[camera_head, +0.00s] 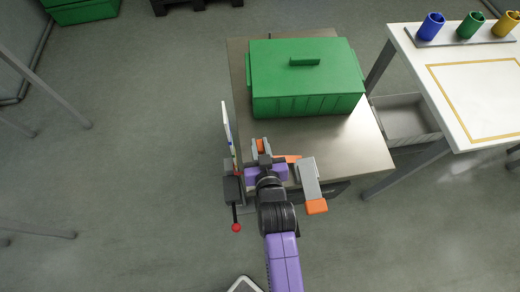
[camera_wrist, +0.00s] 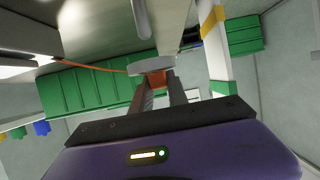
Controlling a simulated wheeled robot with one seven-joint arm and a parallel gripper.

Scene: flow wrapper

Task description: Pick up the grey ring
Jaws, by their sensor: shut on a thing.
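My gripper (camera_wrist: 160,82) reaches away from the wrist camera, its two dark fingers close together. A light grey rounded piece (camera_wrist: 150,64), which looks like the grey ring seen edge-on, sits right at the fingertips. A small orange part (camera_wrist: 157,77) shows between the fingers just below it. In the head view my gripper (camera_head: 263,157) is at the near left edge of the metal table. The ring cannot be made out there, as the gripper and orange parts cover that spot.
The metal table (camera_head: 335,146) carries a large green lidded box (camera_head: 305,95). A panel with a red-knobbed lever (camera_head: 236,227) stands close left of my gripper. A grey block with an orange end (camera_head: 309,178) is close right. A white table (camera_head: 465,65) holds coloured cups at the right.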

